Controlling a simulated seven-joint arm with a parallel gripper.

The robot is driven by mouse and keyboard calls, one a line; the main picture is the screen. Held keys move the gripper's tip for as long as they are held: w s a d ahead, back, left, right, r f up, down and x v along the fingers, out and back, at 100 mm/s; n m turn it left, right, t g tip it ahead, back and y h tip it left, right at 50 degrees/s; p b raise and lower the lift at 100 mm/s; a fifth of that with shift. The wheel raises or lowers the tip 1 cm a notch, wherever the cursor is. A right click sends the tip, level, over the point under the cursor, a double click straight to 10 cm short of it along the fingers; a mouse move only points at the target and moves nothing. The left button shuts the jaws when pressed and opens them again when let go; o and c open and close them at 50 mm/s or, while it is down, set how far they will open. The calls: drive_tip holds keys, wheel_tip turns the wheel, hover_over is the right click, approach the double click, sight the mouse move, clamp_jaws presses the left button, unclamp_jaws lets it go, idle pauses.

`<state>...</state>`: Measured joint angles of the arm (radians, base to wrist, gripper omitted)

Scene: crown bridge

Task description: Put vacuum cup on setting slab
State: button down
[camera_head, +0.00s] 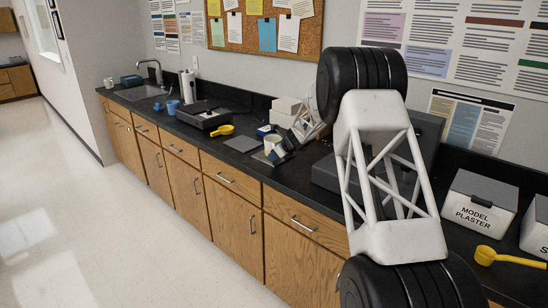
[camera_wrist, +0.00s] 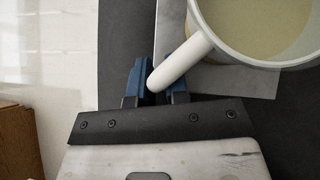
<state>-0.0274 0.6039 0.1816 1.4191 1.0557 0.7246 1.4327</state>
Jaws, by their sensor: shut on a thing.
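The vacuum cup (camera_wrist: 258,28) is a white cup with a thick handle and a pale yellowish mix inside. It fills the top right of the wrist view and is partly cut off. My gripper (camera_wrist: 154,82) has its blue fingers shut on the cup's handle. In the head view the cup (camera_head: 271,143) is small, at my gripper (camera_head: 277,153). A light grey slab (camera_wrist: 250,83), probably the setting slab, lies below the cup; its edge also shows in the head view (camera_head: 261,157). I cannot tell whether the cup touches it.
A darker grey square (camera_head: 242,144) lies left of the cup, with a yellow scoop (camera_head: 221,131) beyond it. A black device (camera_head: 203,115) and a blue cup (camera_head: 172,107) stand farther back. A model plaster box (camera_head: 479,205) and another yellow scoop (camera_head: 508,257) are at right.

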drive_tip(key=c, duration=1.5)
unclamp_jaws()
drive_tip(key=shift+f, duration=0.15)
drive_tip(key=shift+c, duration=0.2)
drive_tip(key=o, duration=0.4)
drive_tip(key=shift+r, duration=0.2)
drive_tip(key=shift+v, duration=5.95)
